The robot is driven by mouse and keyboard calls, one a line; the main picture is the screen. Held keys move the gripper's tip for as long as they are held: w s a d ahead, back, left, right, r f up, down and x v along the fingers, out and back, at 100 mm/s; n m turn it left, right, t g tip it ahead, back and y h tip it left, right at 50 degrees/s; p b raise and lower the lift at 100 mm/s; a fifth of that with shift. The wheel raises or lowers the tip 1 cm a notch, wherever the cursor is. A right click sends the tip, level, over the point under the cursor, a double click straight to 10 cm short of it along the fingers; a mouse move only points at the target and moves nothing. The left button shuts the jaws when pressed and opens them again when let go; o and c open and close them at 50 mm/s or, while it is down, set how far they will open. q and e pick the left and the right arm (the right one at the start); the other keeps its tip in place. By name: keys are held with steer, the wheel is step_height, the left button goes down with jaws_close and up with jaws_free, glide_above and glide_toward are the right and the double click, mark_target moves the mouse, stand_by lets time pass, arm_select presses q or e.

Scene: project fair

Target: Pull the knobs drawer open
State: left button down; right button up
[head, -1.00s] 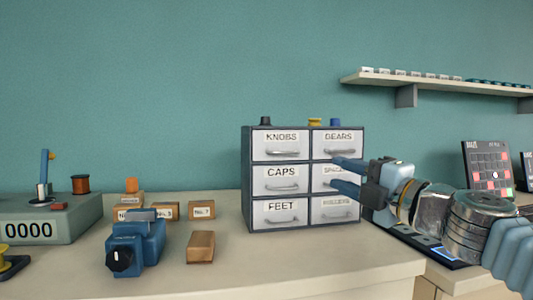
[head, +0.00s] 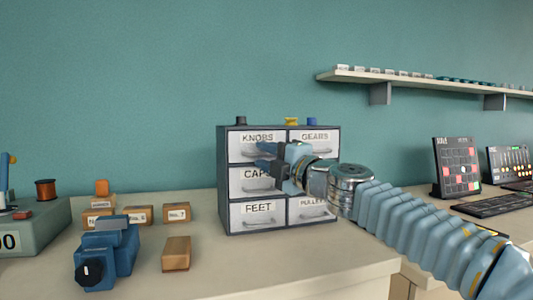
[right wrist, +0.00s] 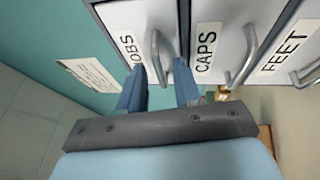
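The knobs drawer (head: 250,141) is the top left drawer of a dark cabinet with white labelled fronts, and it looks closed. Its metal handle is mostly behind my right gripper (head: 262,156) in the head view. In the right wrist view the knobs drawer (right wrist: 130,20) shows its curved handle (right wrist: 158,58) between the two blue fingers of my right gripper (right wrist: 160,72). The fingers are apart, one on each side of the handle; I cannot tell whether they touch it. My left gripper is in neither view.
The caps drawer (head: 243,183) is just below, the gears drawer (head: 325,139) to the right. Small knobs stand on the cabinet top. A blue device (head: 112,255) and wooden blocks (head: 176,254) are on the table to the left. A shelf (head: 420,82) hangs at right.

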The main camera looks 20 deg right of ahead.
jaws_close()
stand_by(1.5)
